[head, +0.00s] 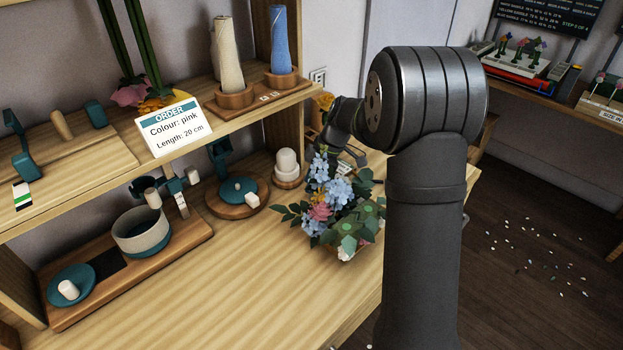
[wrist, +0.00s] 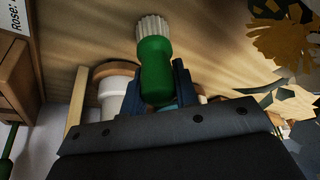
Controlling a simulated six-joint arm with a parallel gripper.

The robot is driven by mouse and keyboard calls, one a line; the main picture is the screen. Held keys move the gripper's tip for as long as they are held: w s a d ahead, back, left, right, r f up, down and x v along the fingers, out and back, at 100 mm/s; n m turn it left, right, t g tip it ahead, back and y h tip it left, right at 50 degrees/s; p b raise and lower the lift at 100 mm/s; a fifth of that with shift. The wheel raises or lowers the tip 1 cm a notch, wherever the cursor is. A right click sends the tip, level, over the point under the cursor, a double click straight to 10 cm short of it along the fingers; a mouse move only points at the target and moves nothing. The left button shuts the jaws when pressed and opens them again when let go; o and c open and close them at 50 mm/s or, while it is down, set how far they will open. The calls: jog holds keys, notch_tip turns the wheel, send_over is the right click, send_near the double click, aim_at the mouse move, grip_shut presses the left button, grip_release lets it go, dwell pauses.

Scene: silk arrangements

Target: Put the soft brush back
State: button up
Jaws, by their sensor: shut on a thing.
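The soft brush (wrist: 154,70) has a green handle and pale ribbed bristles. It shows in the wrist view with its bristles pointing away from my gripper (wrist: 157,85). The blue fingers are shut on the green handle, one on each side. In the head view my gripper is mostly hidden behind my arm and the flowers, at the back of the table near the shelf post. I cannot make out the brush there. No holder for the brush can be told for sure.
A flower arrangement (head: 342,208) stands below my wrist on the wooden table (head: 235,285). White candle-like cylinders (head: 287,163), a teal round piece on a wooden disc (head: 238,192) and a grey pot (head: 141,232) stand left. The shelf (head: 250,105) overhangs; the front table area is clear.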

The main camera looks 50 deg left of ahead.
aim_at(311, 172)
jog(key=shift+f, duration=0.1)
jog(key=o, duration=1)
jog(key=shift+c, duration=0.2)
jog(key=v, duration=1.2)
jog(key=shift+a, duration=0.1)
jog(key=x, duration=1.2)
jog(key=shift+r, duration=1.9)
jog(key=shift+f, duration=0.1)
